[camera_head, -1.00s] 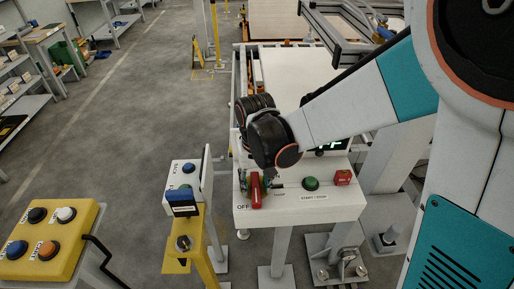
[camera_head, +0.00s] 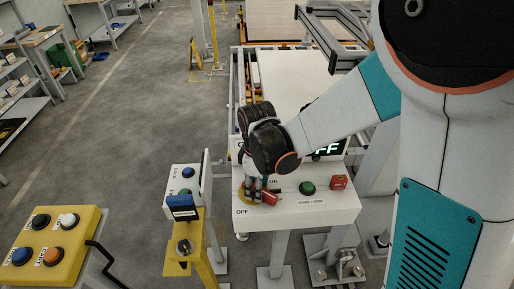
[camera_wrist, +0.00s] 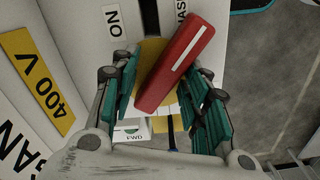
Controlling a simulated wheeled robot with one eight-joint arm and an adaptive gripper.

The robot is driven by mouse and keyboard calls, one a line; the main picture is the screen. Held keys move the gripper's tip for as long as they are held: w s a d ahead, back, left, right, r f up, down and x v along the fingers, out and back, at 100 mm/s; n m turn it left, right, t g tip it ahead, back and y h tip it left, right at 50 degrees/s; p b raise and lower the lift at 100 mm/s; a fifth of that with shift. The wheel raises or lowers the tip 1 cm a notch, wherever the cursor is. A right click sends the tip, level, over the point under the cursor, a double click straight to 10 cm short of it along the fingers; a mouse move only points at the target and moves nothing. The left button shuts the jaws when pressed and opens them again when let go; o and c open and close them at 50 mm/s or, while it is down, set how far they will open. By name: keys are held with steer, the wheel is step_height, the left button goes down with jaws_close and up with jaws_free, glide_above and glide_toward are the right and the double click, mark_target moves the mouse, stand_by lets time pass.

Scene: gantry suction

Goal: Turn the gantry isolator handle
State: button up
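The red isolator handle (camera_head: 269,197) with a white stripe sits on a yellow plate on the white control box (camera_head: 290,215), between the OFF and ON labels. In the head view it slants toward the lower right. In the wrist view the handle (camera_wrist: 175,65) lies diagonally between my two fingers. My gripper (camera_head: 257,190) is over the handle, pointing down. In the wrist view my gripper (camera_wrist: 165,105) has its fingers apart, with the handle slanted between them. The handle's lower end is close to the left finger; whether it touches cannot be told. The wrist hides part of the box.
A green button (camera_head: 307,188) and a red block (camera_head: 338,182) sit right of the handle. A yellow post with a blue-topped part (camera_head: 182,207) stands close on the left. A yellow button panel (camera_head: 50,235) is at lower left.

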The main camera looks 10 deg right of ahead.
steer(key=n+p, duration=0.1)
steer(key=n, duration=0.2)
steer(key=shift+w+r, duration=0.1)
steer(key=shift+w, duration=0.1)
steer(key=shift+r+n+p, duration=0.25)
steer(key=shift+n+p, duration=0.1)
steer(key=shift+n, duration=0.25)
step_height(320, 180, up, 13)
steer(key=p, duration=0.8)
steer(key=shift+d, duration=0.1)
